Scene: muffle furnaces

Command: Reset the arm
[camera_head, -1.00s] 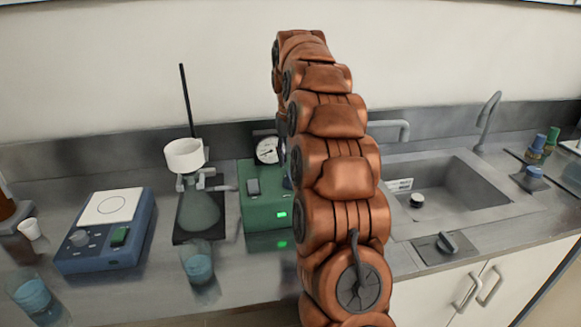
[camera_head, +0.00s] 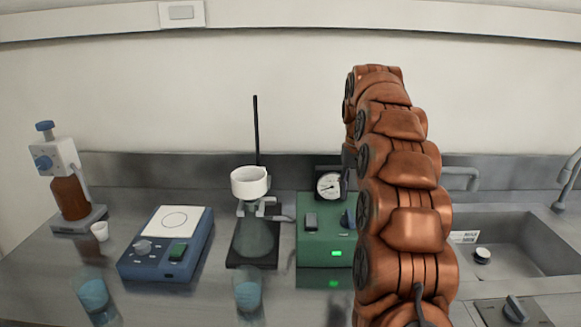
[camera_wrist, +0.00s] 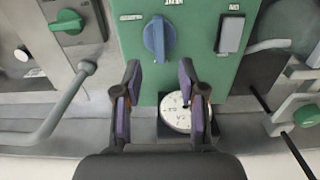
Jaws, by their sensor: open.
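My arm rises on the right side of the head view, in front of the green pump box (camera_head: 318,240) and the sink; its far end and my gripper are hidden there. In the wrist view my gripper (camera_wrist: 161,98) is open, with its two purple-padded fingers apart and nothing held between them. Beyond the fingers is the green box with a blue knob (camera_wrist: 159,38) and a grey switch (camera_wrist: 231,34). A round white gauge (camera_wrist: 175,113) shows between and partly behind the fingers. I cannot tell whether the fingers touch anything.
On the bench stand a blue hotplate (camera_head: 166,243), a flask with a white funnel (camera_head: 250,183), blue-filled beakers (camera_head: 95,297) (camera_head: 248,295), and a brown dispenser bottle (camera_head: 70,197). A sink (camera_head: 510,240) with a faucet is at right.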

